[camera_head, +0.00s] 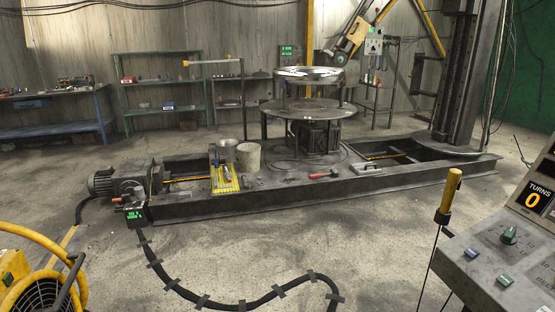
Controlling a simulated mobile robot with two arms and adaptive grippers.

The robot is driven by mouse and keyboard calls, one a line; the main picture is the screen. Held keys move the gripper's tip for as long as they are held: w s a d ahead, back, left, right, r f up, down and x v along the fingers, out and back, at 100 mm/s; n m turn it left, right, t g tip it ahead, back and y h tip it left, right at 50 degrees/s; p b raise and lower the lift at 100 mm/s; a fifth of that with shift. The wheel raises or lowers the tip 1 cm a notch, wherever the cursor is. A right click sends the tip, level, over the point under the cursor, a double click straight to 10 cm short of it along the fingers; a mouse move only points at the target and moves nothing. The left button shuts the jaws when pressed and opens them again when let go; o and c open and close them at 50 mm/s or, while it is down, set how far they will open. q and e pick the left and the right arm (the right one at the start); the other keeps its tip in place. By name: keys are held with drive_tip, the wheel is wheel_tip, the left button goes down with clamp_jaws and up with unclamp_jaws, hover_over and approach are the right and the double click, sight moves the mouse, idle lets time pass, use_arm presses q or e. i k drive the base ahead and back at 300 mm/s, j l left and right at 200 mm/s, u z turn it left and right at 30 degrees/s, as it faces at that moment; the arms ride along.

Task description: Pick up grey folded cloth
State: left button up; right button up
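I cannot make out a grey folded cloth with certainty. A small flat light-grey item (367,169) lies on the right part of the low machine base; it is too small to tell whether it is cloth or a tool. Neither of my grippers shows in the head view.
The long dark machine base (330,190) carries a round table (284,110) with a shiny dish (310,74) above it. A cable (228,305) crosses open floor; a control panel (507,258) stands right.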

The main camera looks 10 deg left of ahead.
sight(188, 194)
drive_tip(key=i+j+u, duration=0.1)
drive_tip(key=i+j, duration=0.15)
drive_tip(key=i, duration=0.25)
drive_tip(key=i+j, duration=0.25)
drive_tip(key=i, duration=0.3)
drive_tip(key=i+j+u, duration=0.15)
drive_tip(key=i, duration=0.4)
drive_tip(key=i+j+u, duration=0.1)
drive_tip(key=i+j, duration=0.15)
drive_tip(key=i, duration=0.25)
